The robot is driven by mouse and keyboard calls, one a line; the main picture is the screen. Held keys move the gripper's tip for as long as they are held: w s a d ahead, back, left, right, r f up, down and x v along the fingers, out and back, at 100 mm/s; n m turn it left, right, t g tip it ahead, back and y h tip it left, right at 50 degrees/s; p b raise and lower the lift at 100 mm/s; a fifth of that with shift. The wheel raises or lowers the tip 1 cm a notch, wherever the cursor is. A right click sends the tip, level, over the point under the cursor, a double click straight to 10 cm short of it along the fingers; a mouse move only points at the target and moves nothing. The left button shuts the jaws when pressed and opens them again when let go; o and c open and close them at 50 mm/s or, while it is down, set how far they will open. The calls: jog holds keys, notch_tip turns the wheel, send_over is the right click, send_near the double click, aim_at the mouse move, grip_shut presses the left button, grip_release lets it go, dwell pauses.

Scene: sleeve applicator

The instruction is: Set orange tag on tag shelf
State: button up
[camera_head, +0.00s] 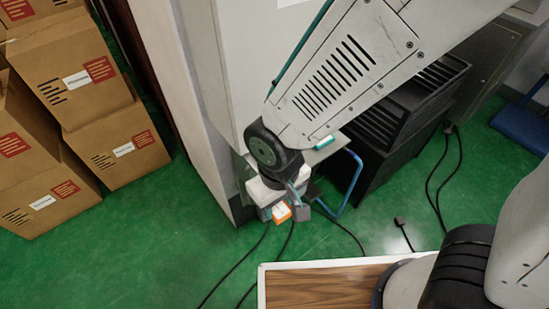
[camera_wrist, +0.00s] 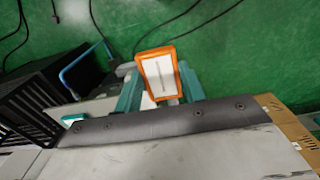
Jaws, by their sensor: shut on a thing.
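The orange tag (camera_wrist: 160,73) has an orange rim and a white face with a dark line. It is between the teal fingers of my gripper (camera_wrist: 158,88) in the wrist view. My gripper is shut on it. In the head view the tag (camera_head: 281,212) shows small and orange at the end of my gripper (camera_head: 290,208), low in front of the white cabinet. I cannot make out which surface is the tag shelf.
Cardboard boxes (camera_head: 75,75) are stacked at the left. A tall white cabinet (camera_head: 185,80) stands behind my arm. A black slatted unit (camera_head: 400,120) and a blue tube frame (camera_head: 352,180) are to the right. Dark cables (camera_head: 237,270) cross the green floor. A wood-topped surface (camera_head: 320,287) is in front.

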jog(key=shift+w+a, duration=0.15)
jog(key=shift+w, duration=0.3)
jog(key=w, duration=0.4)
jog(key=w+d+f, duration=0.1)
jog(key=w, duration=0.4)
jog(key=w+d, duration=0.1)
jog(key=w, duration=0.3)
jog(key=shift+w+f, duration=0.2)
jog(key=shift+w, duration=0.15)
jog(key=f, duration=0.1)
jog(key=w+f, duration=0.1)
jog(key=f, duration=0.1)
jog(key=shift+f, duration=0.3)
jog(key=shift+f, duration=0.15)
jog(key=o, duration=1.1)
jog(key=shift+c, duration=0.2)
